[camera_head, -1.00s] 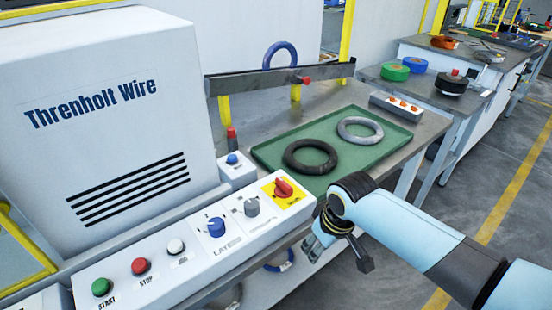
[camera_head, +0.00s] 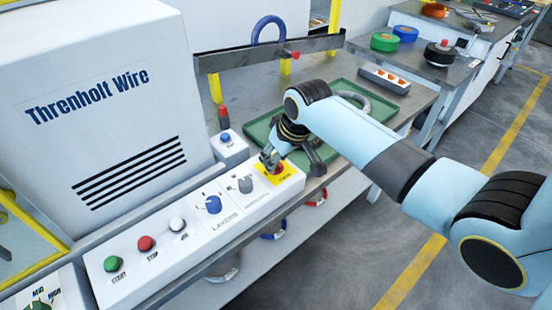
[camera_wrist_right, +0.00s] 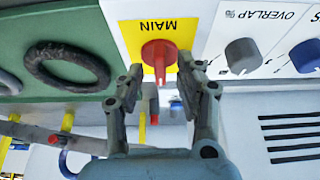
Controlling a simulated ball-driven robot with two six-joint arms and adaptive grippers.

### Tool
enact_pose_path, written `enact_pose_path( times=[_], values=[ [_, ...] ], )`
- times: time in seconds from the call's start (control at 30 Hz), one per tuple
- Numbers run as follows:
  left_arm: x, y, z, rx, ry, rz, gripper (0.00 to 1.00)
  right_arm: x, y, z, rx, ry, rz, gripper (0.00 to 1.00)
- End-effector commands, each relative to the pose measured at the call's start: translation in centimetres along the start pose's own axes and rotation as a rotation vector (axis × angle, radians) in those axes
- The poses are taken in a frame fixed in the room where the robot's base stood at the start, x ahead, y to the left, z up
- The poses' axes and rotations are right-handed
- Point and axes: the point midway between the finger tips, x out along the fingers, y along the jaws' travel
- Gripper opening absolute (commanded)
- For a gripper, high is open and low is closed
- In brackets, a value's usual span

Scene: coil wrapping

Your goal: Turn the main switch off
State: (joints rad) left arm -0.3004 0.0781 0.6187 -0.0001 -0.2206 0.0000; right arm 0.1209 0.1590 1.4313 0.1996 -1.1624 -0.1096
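The main switch is a red rotary knob on a yellow plate (camera_head: 287,178) at the far end of the white control panel. In the right wrist view the red knob (camera_wrist_right: 158,55) sits below the upside-down word MAIN, its handle pointing down the picture. My right gripper (camera_head: 270,160) is over the switch and partly hides it in the head view. In the wrist view my right gripper (camera_wrist_right: 162,68) is open, with one fingertip on each side of the knob's handle. I cannot tell whether they touch it. My left gripper is not in view.
The panel also holds a grey knob (camera_head: 245,185), a blue knob (camera_head: 213,204), and white (camera_head: 177,225), red (camera_head: 146,243) and green (camera_head: 112,264) buttons. A green tray (camera_head: 258,131) with rings lies behind the switch. The white machine (camera_head: 100,100) stands at the left.

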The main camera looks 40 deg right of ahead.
Motion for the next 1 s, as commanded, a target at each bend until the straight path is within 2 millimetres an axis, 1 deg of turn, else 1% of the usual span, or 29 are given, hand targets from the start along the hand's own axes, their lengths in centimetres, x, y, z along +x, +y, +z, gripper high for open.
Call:
enact_pose_path(
  times=[0.1, 0.37, 0.63, 1.0],
  values=[
    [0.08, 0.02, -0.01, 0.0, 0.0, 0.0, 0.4, 0.63, -0.01, -0.07, 0.0, 0.001, 0.0, 0.36],
    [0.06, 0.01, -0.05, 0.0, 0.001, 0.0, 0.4, 0.72, -0.02, -0.04, 0.0, 0.001, 0.0, 0.36],
    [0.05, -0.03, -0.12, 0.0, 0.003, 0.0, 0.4, 0.71, 0.0, -0.02, 0.0, 0.001, 0.001, 0.0],
    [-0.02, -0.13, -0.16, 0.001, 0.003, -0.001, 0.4, 0.71, 0.0, 0.02, -0.01, 0.0, -0.004, 0.0]
  ],
)
